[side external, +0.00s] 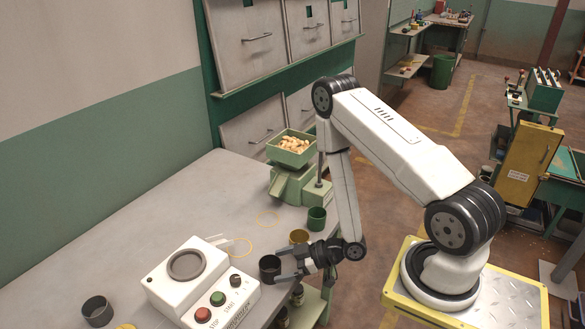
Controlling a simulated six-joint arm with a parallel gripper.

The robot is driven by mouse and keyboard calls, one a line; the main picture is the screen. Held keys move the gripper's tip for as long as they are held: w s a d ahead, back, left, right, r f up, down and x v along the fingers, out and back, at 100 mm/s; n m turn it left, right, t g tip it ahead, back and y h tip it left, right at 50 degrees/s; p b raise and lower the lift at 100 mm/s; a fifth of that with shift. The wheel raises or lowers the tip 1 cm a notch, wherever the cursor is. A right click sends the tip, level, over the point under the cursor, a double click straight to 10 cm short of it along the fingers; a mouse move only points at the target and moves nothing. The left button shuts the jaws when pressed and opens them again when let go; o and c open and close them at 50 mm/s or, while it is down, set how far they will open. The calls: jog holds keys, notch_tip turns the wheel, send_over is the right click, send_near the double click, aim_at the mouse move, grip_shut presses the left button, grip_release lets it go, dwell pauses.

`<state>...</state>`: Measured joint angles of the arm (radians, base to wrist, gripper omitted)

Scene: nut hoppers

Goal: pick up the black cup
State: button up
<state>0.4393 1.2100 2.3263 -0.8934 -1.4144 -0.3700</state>
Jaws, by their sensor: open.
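The black cup (268,269) stands upright on the grey table, just right of the white control box. My gripper (282,264) reaches in from the right, low over the table. It is open, with its fingertips at the right side of the black cup. I cannot tell whether the fingers touch the cup or reach around it. A second dark cup (97,311), greyer in look, stands at the lower left, far from my gripper.
The control box (165,281) with buttons and a round recess stands close left. An olive-yellow cup (299,237) and a green cup (316,218) stand behind my gripper. A green hopper (292,158) holds nuts. The table's right edge is close.

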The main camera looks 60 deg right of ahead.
aim_at(280, 265)
jog(key=shift+x, duration=1.85)
jog(key=c, duration=1.2)
